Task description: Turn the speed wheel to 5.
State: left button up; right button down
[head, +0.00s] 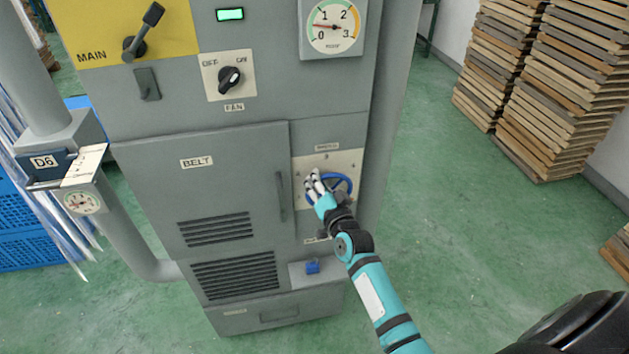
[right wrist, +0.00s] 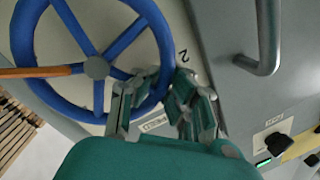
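The speed wheel (head: 343,182) is a blue spoked handwheel on a pale dial plate (head: 352,160) at the cabinet's lower right. In the right wrist view the wheel (right wrist: 97,68) shows large, with a grey hub and an orange-brown bar running left from the hub. A "2" is readable on the plate beside the rim; other plate numbers are too small or covered. My right gripper (head: 314,184) is at the wheel's left side. In the right wrist view its fingers (right wrist: 157,90) stand apart on either side of the rim; firm contact cannot be made out. My left gripper is out of view.
The grey cabinet has a BELT door with a handle (head: 281,196), a FAN knob (head: 229,78), a MAIN lever (head: 142,32) and a round gauge (head: 334,26). A small blue part (head: 313,267) sits below the wheel. Stacked wooden boards (head: 545,85) stand right, past open green floor.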

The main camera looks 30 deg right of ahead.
jog(key=shift+d, duration=0.1)
jog(key=c, duration=1.3)
grip_release()
jog(key=shift+s+d+r, duration=0.1)
jog(key=shift+s+r, duration=0.05)
jog(key=shift+s, duration=0.15)
jog(key=shift+c, duration=0.2)
jog(key=shift+w, duration=0.15)
jog(key=s+a, duration=0.1)
jog(key=s, duration=1.1)
